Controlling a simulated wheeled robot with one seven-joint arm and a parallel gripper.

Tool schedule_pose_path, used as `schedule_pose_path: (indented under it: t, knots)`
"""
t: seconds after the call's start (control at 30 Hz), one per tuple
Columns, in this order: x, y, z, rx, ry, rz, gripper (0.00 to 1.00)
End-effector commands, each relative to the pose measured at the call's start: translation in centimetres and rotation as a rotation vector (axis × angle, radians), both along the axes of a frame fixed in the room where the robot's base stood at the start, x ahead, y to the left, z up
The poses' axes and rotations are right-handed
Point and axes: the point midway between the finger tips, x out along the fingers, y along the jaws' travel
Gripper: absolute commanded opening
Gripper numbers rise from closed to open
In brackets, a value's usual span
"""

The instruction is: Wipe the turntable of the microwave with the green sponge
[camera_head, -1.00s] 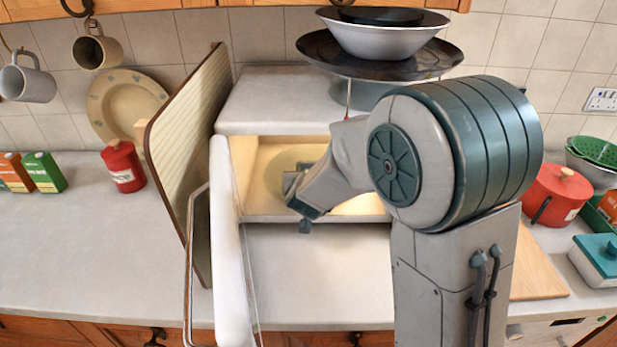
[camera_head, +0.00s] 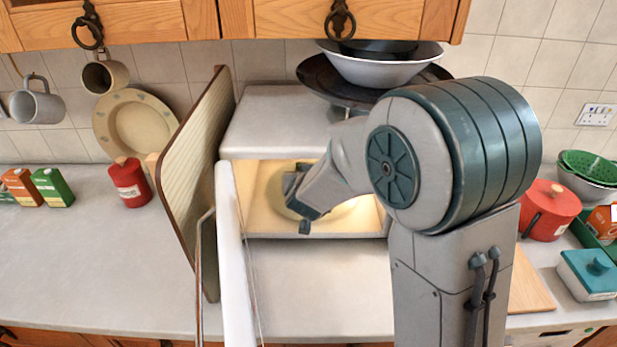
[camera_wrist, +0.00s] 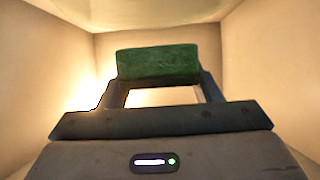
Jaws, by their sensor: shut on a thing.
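The white microwave (camera_head: 280,122) stands on the counter with its door (camera_head: 233,265) swung open at the left. Its lit inside shows the pale turntable (camera_head: 347,208), partly covered by my arm. My gripper (camera_wrist: 160,82) is inside the microwave, above the turntable in the head view. In the wrist view its two fingers are shut on the green sponge (camera_wrist: 157,62), which lies crosswise between the fingertips. The sponge is hidden in the head view. Whether it touches the turntable cannot be told.
A dark pan and bowls (camera_head: 385,68) sit on top of the microwave. A tall ribbed board (camera_head: 200,170) stands just left of the door. A red pot (camera_head: 550,212) and a teal-lidded dish (camera_head: 590,275) are at the right. The left counter front is clear.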

Motion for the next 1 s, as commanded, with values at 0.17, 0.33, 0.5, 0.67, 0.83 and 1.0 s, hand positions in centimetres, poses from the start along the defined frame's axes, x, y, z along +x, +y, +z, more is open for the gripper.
schedule_pose_path:
  t: [0.17,0.33,0.5,0.67,0.83,1.0]
  knots:
    - [0.0,0.0,0.2,0.000,0.001,0.000,0.40]
    - [0.0,0.0,0.2,-0.001,0.001,0.000,0.40]
    - [0.0,0.0,0.2,0.000,0.000,0.000,0.40]
    - [1.2,-1.8,-0.6,0.000,-0.001,-0.004,0.40]
    - [2.5,-3.8,-1.1,0.000,0.002,-0.002,0.40]
    - [2.7,-4.0,-1.6,0.000,0.003,0.001,0.40]
